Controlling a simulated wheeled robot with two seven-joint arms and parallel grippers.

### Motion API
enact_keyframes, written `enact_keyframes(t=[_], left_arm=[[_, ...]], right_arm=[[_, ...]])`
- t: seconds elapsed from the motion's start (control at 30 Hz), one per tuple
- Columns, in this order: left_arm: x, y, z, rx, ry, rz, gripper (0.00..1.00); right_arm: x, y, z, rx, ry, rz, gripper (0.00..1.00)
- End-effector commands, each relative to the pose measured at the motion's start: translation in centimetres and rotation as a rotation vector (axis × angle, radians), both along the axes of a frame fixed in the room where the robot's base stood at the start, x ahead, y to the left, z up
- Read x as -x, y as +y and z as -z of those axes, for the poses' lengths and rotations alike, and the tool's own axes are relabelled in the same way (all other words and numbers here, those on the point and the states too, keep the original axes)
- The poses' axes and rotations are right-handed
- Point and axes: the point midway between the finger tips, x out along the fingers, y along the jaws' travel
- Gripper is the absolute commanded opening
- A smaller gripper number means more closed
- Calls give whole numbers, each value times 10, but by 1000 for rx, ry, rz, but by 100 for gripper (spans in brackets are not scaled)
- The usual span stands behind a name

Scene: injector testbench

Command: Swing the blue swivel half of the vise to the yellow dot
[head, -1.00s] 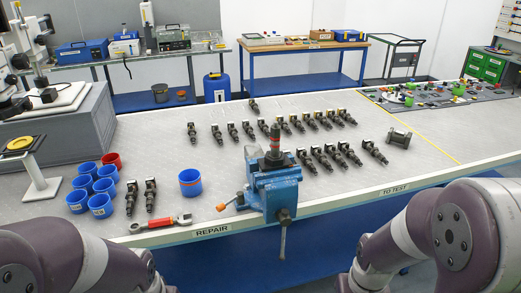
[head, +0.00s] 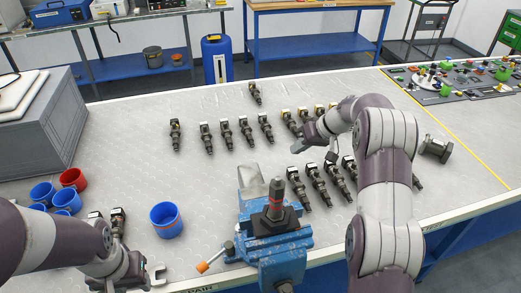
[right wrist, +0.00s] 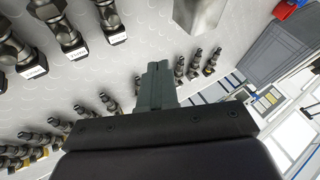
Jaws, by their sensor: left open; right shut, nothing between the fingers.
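The blue vise (head: 262,250) stands at the front edge of the table in the head view. A dark upright part with a red band (head: 276,200) stands at its top. A lever with an orange end (head: 203,267) sticks out at its left. I cannot make out a yellow dot. My right gripper (head: 305,143) is above the table behind the vise, apart from it; its shut, empty fingers show in the right wrist view (right wrist: 157,82). My left gripper (head: 125,282) is low at the front left, beside a wrench's silver jaw (head: 155,275), well left of the vise.
Several injectors (head: 246,132) lie in rows behind and right of the vise. A blue cup (head: 166,219) stands left of it. More blue cups and a red cup (head: 73,179) are at the far left. A dark fixture (head: 436,149) is at the right.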

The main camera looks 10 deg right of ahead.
Motion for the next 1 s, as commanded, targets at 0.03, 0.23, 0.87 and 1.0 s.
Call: enact_keyframes(t=[0.03, 0.23, 0.87, 1.0], left_arm=[[0, 0, 4, 0, 0, 0, 43], [0, 0, 38, 0, 0, 0, 43], [0, 0, 26, 0, 0, 0, 43], [0, 0, 26, 0, 0, 0, 43]], right_arm=[[0, 1, 4, 6, -6, -16, 0], [-9, 14, 35, 11, -11, -25, 0], [-32, 85, 79, 12, -8, -21, 0], [-32, 88, 81, 12, -7, -20, 0]])
